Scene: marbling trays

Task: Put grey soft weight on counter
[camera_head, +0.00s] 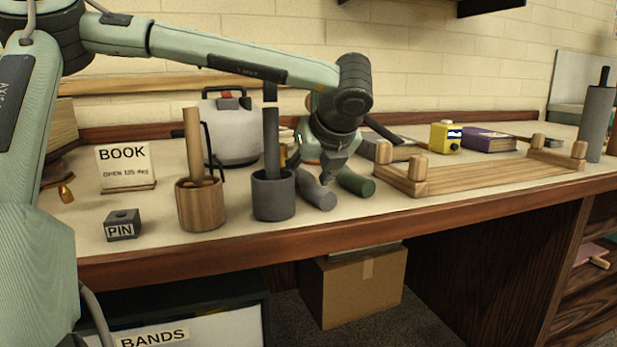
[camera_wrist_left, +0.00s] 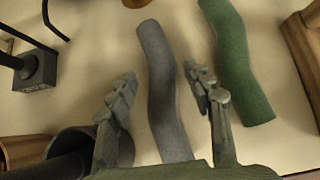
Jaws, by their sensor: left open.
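The grey soft weight (camera_head: 317,193) is a bent, sausage-like roll lying on the counter (camera_head: 430,205). In the left wrist view the grey soft weight (camera_wrist_left: 163,95) runs lengthwise between my two fingers. My left gripper (camera_head: 327,177) is open over it, and in the left wrist view my left gripper (camera_wrist_left: 161,82) has one finger on each side of the roll, not closed on it. Part of the weight is hidden behind the gripper in the head view. My right gripper is not in view.
A green soft weight (camera_head: 356,181) lies just right of the grey one. A dark grey cup (camera_head: 273,197) and a wooden cup (camera_head: 200,205) holding tools stand to the left. A wooden frame (camera_head: 470,180) lies to the right. Bare counter shows in front.

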